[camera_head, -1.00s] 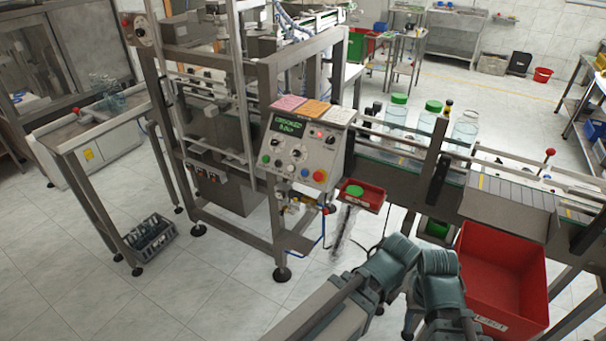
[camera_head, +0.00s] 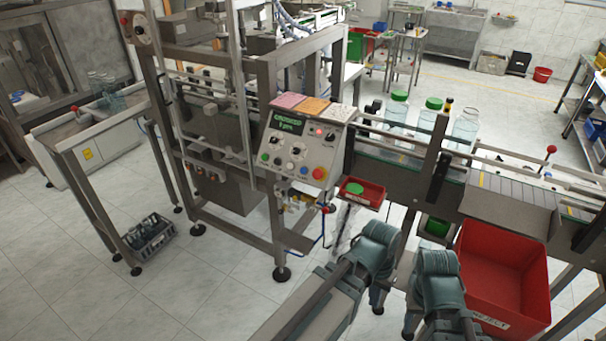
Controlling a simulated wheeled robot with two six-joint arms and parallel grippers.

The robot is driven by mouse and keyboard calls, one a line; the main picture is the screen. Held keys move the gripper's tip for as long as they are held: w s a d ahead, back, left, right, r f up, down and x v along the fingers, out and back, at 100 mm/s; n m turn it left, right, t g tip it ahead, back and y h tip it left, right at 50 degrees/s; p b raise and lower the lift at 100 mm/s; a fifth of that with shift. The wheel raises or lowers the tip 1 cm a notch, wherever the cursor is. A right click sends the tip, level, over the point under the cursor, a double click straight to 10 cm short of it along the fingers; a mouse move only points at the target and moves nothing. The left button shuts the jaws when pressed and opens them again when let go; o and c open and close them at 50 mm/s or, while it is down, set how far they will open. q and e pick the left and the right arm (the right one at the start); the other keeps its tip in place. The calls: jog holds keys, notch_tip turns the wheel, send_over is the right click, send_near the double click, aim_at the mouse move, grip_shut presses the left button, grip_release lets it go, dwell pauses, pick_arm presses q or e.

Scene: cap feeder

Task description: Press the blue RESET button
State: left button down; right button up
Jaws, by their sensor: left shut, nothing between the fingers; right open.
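The blue button (camera_head: 304,171) sits in the bottom row of the slanted control panel (camera_head: 283,150), left of a larger red button (camera_head: 319,173). It is uncovered. My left gripper (camera_head: 382,235) is in front of and below the panel, to the right of the blue button and well apart from it. It is shut and empty; its fingertips are hard to make out. My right gripper (camera_head: 438,262) is further right, beside the red bin. It is open, though its fingers are mostly hidden behind the wrist.
A small red tray (camera_head: 372,204) with a green cap (camera_head: 355,189) juts out right of the panel. A large red bin (camera_head: 505,270) stands at the lower right. Capped jars (camera_head: 397,108) stand on the conveyor behind.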

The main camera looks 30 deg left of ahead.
aim_at(304, 171)
pick_arm(q)
jog(key=w+a+r+n+t+h+b, duration=0.2)
jog(key=w+a+n+t+h+b, duration=0.15)
jog(key=w+a+n, duration=0.35)
jog(key=w+a+r+n+t+h+b, duration=0.25)
jog(key=w+a+t+h, duration=0.2)
jog(key=w, duration=0.45)
jog(key=a+r+n+t+y+b, duration=0.1)
jog(key=a+r+n+t, duration=0.2)
jog(key=a, duration=0.5)
jog(key=w+a+r+n+t+y+b, duration=0.1)
jog(key=a+r+n+t, duration=0.2)
jog(key=a, duration=0.5)
jog(key=a+r+n+t+b, duration=0.1)
jog(key=a+r+n+t, duration=0.3)
jog(key=a, duration=0.5)
jog(key=shift+w+n+t+y+b, duration=0.35)
jog(key=shift+w+n+t+y, duration=0.05)
jog(key=shift+n, duration=0.45)
jog(key=shift+w+f, duration=0.1)
jog(key=shift+f, duration=0.05)
jog(key=shift+w+d+f+b, duration=0.1)
jog(key=shift+w+f+b, duration=0.75)
jog(key=shift+w, duration=0.35)
jog(key=shift+w+d+f+b, duration=0.1)
jog(key=shift+w+f+b, duration=0.75)
jog(key=shift+w, duration=0.3)
jog(key=shift+w+f+b, duration=0.75)
jog(key=shift+w+b, duration=0.1)
jog(key=shift+w, duration=0.35)
